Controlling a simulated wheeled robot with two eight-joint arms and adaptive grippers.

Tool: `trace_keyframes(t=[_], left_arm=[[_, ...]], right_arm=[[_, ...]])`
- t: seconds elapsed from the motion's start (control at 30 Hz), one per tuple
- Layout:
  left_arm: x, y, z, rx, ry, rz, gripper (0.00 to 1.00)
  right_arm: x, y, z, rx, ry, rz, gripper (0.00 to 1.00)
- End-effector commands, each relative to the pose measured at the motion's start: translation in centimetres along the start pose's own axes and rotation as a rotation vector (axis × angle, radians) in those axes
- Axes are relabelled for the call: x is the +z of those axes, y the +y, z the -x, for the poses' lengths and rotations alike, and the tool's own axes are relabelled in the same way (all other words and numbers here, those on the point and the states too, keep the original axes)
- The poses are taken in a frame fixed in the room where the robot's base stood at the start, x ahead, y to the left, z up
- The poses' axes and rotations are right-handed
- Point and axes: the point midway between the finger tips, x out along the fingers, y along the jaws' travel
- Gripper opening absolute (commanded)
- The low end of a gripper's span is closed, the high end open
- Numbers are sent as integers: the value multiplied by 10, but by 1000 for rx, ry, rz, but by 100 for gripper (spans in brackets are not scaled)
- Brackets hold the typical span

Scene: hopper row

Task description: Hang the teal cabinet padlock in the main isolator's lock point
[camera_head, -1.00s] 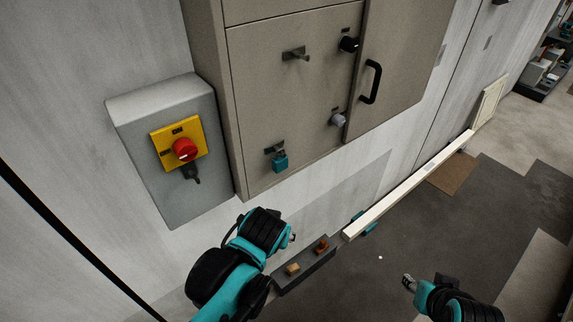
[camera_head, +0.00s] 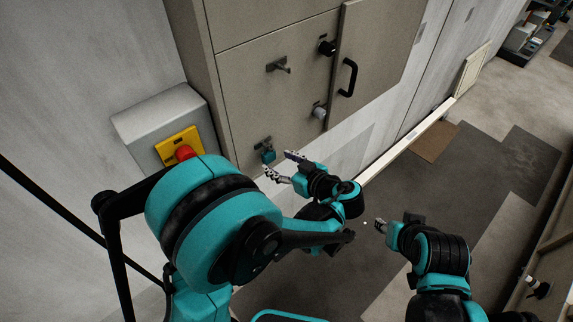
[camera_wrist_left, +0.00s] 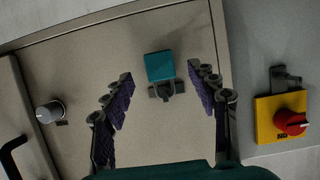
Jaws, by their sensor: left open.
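The teal padlock (camera_head: 268,156) hangs from a dark bracket low on the beige cabinet door. It also shows in the left wrist view (camera_wrist_left: 160,66), in the gap between my two finger pads. My left gripper (camera_head: 281,165) is open, its fingers pointing at the padlock and no pad visibly touching it. The main isolator, a red knob on a yellow plate (camera_head: 174,143), is on a grey box left of the cabinet, partly hidden by my left arm. Its lock-point bracket (camera_wrist_left: 286,79) shows in the left wrist view. My right gripper (camera_head: 380,226) is over the floor, away from the cabinet.
The cabinet door carries a bare bracket (camera_head: 279,65), a black knob (camera_head: 327,47) and a grey knob (camera_head: 319,112). A black handle (camera_head: 348,77) is on the neighbouring door. A pale rail (camera_head: 405,143) runs along the wall base.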

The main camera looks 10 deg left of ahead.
Motion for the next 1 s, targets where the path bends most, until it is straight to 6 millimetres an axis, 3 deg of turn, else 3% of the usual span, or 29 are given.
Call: trace_keyframes(t=[0.1,0.3,0.63,0.67,0.83,0.93,0.97,1.0], left_arm=[[0,-1,-20,-4,-1,2,59],[0,0,-40,-1,-1,0,59],[0,0,-44,0,-2,-1,59],[0,0,-44,0,-2,-1,53],[0,0,-44,0,-2,-1,8],[0,0,-44,0,-2,-1,4],[0,0,-44,0,-2,-1,26],[0,0,-44,0,-2,-1,15]], right_arm=[[1,0,-1,0,0,0,40],[1,0,-1,0,0,0,40],[1,0,-1,0,0,0,40],[1,0,-1,0,0,0,40],[1,0,-1,0,0,0,40],[1,0,-1,0,0,0,40],[1,0,-1,0,0,0,40],[1,0,-1,0,0,0,40]])
